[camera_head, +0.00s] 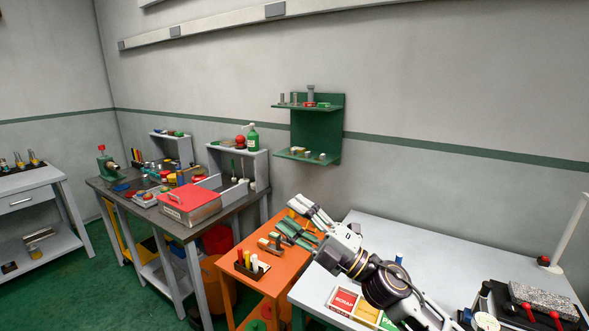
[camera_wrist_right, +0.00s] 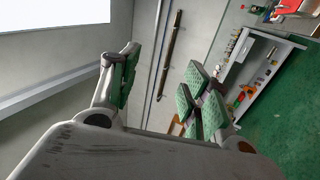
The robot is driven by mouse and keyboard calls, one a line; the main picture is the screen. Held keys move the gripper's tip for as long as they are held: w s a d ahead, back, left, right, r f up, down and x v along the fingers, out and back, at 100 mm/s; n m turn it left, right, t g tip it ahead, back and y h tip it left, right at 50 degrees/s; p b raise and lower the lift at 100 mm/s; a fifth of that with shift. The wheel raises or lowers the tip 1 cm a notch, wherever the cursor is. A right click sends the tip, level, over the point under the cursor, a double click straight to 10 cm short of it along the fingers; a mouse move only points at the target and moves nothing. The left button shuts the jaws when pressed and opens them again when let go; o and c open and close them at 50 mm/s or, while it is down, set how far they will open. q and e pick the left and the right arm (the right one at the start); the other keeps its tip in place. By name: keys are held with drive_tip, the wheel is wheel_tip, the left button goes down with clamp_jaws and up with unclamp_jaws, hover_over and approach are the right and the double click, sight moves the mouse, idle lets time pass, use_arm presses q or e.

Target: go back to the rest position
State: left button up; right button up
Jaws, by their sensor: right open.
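My right gripper (camera_head: 290,217) is raised in the head view, over the orange trolley and left of the white table. Its arm comes in from the bottom right, across the table's left part. Its fingers point to the upper left. In the right wrist view the gripper (camera_wrist_right: 160,92) is open, with its green-padded fingers wide apart and nothing between them. My left gripper is not in view.
The orange trolley (camera_head: 238,289) holds tools and small cylinders. A green wall shelf (camera_head: 318,135) hangs behind. A grey bench (camera_head: 150,215) with a red-topped case stands left.

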drive_tip(key=w+d+f+m+t+h, duration=0.4)
drive_tip(key=d+f+m+t+h, duration=0.55)
drive_tip(key=m+h, duration=0.6)
drive_tip(key=s+d+f+m+g+h, duration=0.2)
drive_tip(key=d+f+m+g, duration=0.25)
drive_tip(key=f, duration=0.35)
drive_tip(key=s+d+f+m+g+h, duration=0.3)
drive_tip(key=d+f+m, duration=0.15)
drive_tip(key=f, duration=0.25)
drive_tip(key=s+d+f+m+g, duration=0.1)
drive_tip(key=s+d+f+g, duration=0.1)
drive_tip(key=s+f+g, duration=0.55)
drive_tip(key=s+d+f+m+g, duration=0.25)
drive_tip(key=s+f, duration=0.65)
drive_tip(key=s, duration=0.5)
wheel_tip(320, 180, down, 32)
drive_tip(key=s+n+g, duration=0.1)
drive_tip(key=s, duration=0.1)
drive_tip(key=s+d+f, duration=0.2)
drive_tip(key=s+f, duration=0.8)
drive_tip(key=s, duration=0.1)
drive_tip(key=s+d+f+g, duration=0.1)
drive_tip(key=s+d+f, duration=0.1)
drive_tip(key=s+f, duration=0.8)
drive_tip(key=shift+s, duration=0.5)
